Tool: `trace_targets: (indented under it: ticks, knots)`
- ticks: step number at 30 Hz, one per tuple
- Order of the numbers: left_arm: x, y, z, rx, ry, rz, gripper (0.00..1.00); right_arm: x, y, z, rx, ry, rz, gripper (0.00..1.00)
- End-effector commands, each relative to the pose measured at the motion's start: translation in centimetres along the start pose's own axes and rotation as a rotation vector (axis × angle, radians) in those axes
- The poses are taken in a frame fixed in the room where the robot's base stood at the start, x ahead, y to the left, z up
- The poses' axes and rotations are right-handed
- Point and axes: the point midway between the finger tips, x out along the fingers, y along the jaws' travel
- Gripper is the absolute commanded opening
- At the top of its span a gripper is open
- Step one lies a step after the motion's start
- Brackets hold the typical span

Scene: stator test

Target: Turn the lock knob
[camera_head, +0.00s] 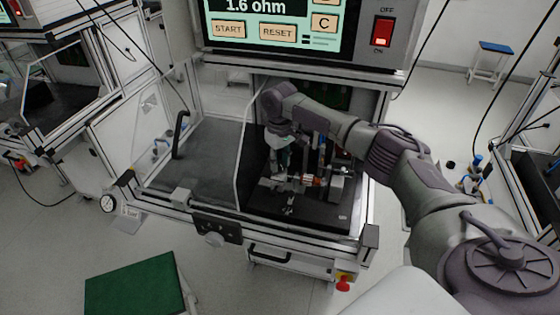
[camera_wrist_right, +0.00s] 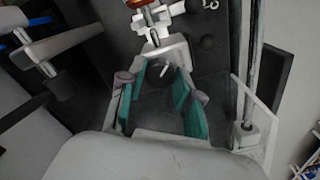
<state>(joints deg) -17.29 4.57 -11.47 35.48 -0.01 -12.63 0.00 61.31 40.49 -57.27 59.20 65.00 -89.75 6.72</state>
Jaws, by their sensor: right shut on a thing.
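My right arm reaches from the right into the test station. My right gripper (camera_head: 283,155) is inside the bay at the fixture, its fingers pointing down. In the right wrist view my right gripper (camera_wrist_right: 160,88) has its teal pads on either side of a dark rounded knob (camera_wrist_right: 160,73), at the end of a light metal fixture part. The gripper is shut on this knob. In the head view the hand and arm hide the knob. The fixture (camera_head: 308,180) carries a small red-orange part and stands on a dark base plate. My left gripper is not in view.
A screen (camera_head: 275,24) above the bay reads 1.6 ohm, with a red power switch (camera_head: 382,33) beside it. A clear panel (camera_head: 242,150) stands left of the fixture. A black handle (camera_head: 180,132) is further left. A green-topped stool (camera_head: 135,285) stands in front.

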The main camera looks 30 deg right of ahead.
Motion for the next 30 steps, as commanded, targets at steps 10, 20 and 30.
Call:
trace_targets:
  ticks: [10, 20, 30]
  knots:
    - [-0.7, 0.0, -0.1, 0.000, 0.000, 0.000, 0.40, -0.2, 0.0, 0.0, 0.030, 0.000, -0.001, 0.00]
    - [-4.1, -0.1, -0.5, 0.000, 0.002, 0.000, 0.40, -0.6, -0.1, 0.1, 0.228, -0.004, -0.002, 0.00]
    - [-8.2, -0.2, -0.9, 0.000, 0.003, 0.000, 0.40, -0.5, -0.1, 0.1, 0.548, -0.004, -0.002, 0.00]
